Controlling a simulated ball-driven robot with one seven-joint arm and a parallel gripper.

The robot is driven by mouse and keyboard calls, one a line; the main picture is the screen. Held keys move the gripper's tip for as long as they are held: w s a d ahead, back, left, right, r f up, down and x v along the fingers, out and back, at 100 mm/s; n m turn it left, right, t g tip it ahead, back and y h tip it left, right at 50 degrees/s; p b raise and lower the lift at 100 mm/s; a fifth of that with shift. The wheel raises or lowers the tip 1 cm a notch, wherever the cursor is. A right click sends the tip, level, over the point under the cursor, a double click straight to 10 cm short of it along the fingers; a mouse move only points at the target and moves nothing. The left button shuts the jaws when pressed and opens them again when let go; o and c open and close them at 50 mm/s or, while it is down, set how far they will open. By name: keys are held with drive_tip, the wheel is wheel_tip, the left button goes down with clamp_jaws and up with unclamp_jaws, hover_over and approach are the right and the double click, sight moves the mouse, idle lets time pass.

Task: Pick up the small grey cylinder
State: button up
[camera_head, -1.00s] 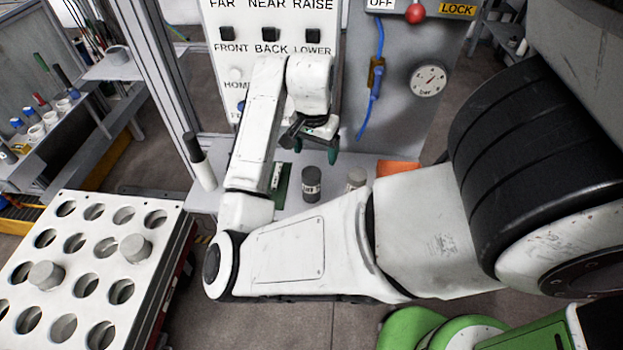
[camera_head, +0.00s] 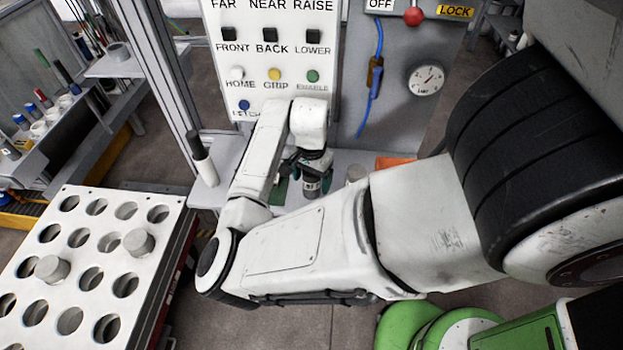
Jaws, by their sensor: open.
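A dark grey cylinder (camera_head: 311,187) with a pale label stands upright on the light grey table (camera_head: 226,190). My gripper (camera_head: 311,181) is open, with its fingers low on either side of this cylinder; I cannot tell whether they touch it. The gripper body hides the cylinder's top. A lighter grey cylinder (camera_head: 356,173) stands just to the right, partly hidden by my arm. Two more grey cylinders, one on the left (camera_head: 52,268) and one on the right (camera_head: 139,242), sit in the white holed rack (camera_head: 105,226).
A panel of labelled buttons (camera_head: 270,60) rises behind the gripper. A grey panel with a gauge (camera_head: 426,79) and blue hose (camera_head: 373,90) stands right of it. A black-and-white cylinder (camera_head: 204,165) stands at the table's left. An orange item (camera_head: 391,163) lies at the right.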

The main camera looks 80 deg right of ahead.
drive_tip(key=shift+f, duration=0.75)
drive_tip(key=shift+c, duration=0.3)
drive_tip(key=c, duration=1.4)
drive_tip(key=shift+r, duration=0.1)
drive_tip(key=shift+c, duration=0.2)
